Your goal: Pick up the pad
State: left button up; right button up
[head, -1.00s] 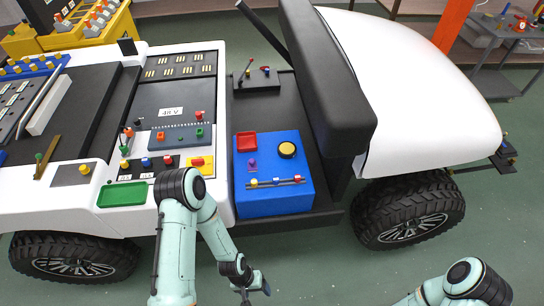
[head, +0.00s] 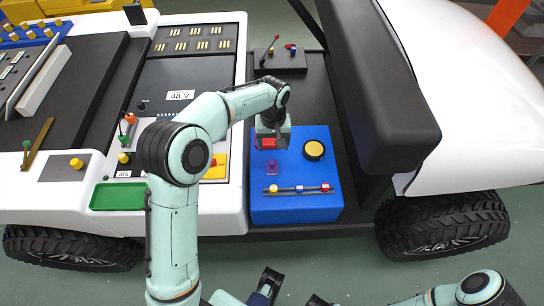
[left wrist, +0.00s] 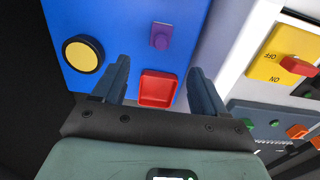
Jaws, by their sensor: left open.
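A red, square, shallow piece with a raised rim (left wrist: 157,88) sits on the blue box (head: 295,207) of the cart. I cannot tell for sure that this is the pad. My left gripper (head: 272,140) is above it and partly hides it in the head view. In the left wrist view the open fingers (left wrist: 157,72) stand on either side of the red piece, with nothing held. A round yellow piece with a dark rim (head: 314,150) sits beside it on the box. My right gripper cannot be made out clearly.
A purple knob (head: 271,167) and a rail with small coloured knobs (head: 298,189) are on the box. A black seat back (head: 385,85) rises to the right. A yellow ON/OFF panel with a red switch (left wrist: 285,58) and a green tray (head: 118,196) are nearby.

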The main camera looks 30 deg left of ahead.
aim_at(272, 162)
pick_arm(q)
notch_tip(272, 162, down, 7)
jog(key=shift+s+d+f+b, duration=0.1)
jog(key=shift+s+b, duration=0.05)
jog(key=shift+b, duration=0.3)
jog(key=shift+a+f+b, duration=0.2)
jog(key=shift+f+b, duration=0.1)
jog(key=shift+f, duration=2.75)
jog(key=c, duration=1.1)
jog(key=shift+c, duration=0.2)
jog(key=shift+r, duration=0.15)
notch_tip(272, 162, up, 20)
jog(key=p, duration=0.2)
jog(key=shift+p, duration=0.3)
